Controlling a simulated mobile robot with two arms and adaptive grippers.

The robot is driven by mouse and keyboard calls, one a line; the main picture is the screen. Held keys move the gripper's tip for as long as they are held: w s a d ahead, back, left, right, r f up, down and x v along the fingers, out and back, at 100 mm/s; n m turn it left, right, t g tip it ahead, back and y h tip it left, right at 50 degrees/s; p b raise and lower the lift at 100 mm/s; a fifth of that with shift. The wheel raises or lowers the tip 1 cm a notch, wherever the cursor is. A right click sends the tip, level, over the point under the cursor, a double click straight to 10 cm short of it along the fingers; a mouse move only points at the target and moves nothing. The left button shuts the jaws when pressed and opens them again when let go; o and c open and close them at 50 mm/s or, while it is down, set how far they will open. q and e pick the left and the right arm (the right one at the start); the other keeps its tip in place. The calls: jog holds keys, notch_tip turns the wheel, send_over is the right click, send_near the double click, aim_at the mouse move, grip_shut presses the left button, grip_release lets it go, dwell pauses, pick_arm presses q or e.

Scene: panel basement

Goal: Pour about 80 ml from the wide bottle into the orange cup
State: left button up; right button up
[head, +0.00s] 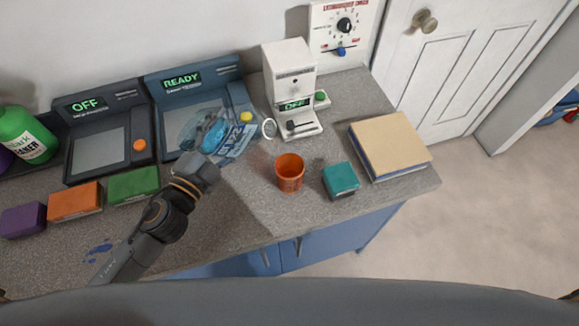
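The wide bottle (229,143) is clear with blue liquid inside. It lies tilted well over, its round mouth toward the right, above the right-hand dark device. My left gripper (207,165) meets its near side and appears shut on it; the fingertips are hard to make out against the bottle. The orange cup (289,174) stands upright on the counter, to the right of and nearer than the bottle's mouth, apart from it. No stream shows between them, and I cannot tell whether the cup holds liquid. My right gripper is not in view.
A teal block (340,180) and a beige-topped box (390,147) stand right of the cup. A white machine (291,85) stands behind it. Green (134,186), orange (75,202) and purple (22,220) blocks line the left. Blue splashes (98,250) mark the counter's front left.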

pick_arm(q)
jog(key=f+m+b, duration=0.1)
jog(key=a+f+m+b, duration=0.1)
jog(key=shift+w+f+m, duration=0.1)
jog(key=shift+w+m, duration=0.1)
jog(key=shift+m, duration=0.1)
jog(key=shift+d+p, duration=0.2)
jog(key=shift+p, duration=0.1)
jog(key=shift+s+d+m, duration=0.15)
jog(key=shift+d+m, duration=0.05)
jog(key=shift+m, duration=0.6)
jog(key=shift+r+m+p, duration=0.7)
jog(key=shift+r+p, duration=0.25)
jog(key=shift+p, duration=0.05)
jog(key=shift+r, duration=0.15)
jog(key=shift+d+r+m+p, duration=0.1)
jog(key=shift+r+m+p, duration=0.7)
jog(key=shift+p, duration=0.25)
jog(key=shift+a, duration=0.2)
jog(key=shift+w+a+r, duration=0.1)
jog(key=shift+w+a, duration=0.1)
jog(key=shift+a, duration=0.1)
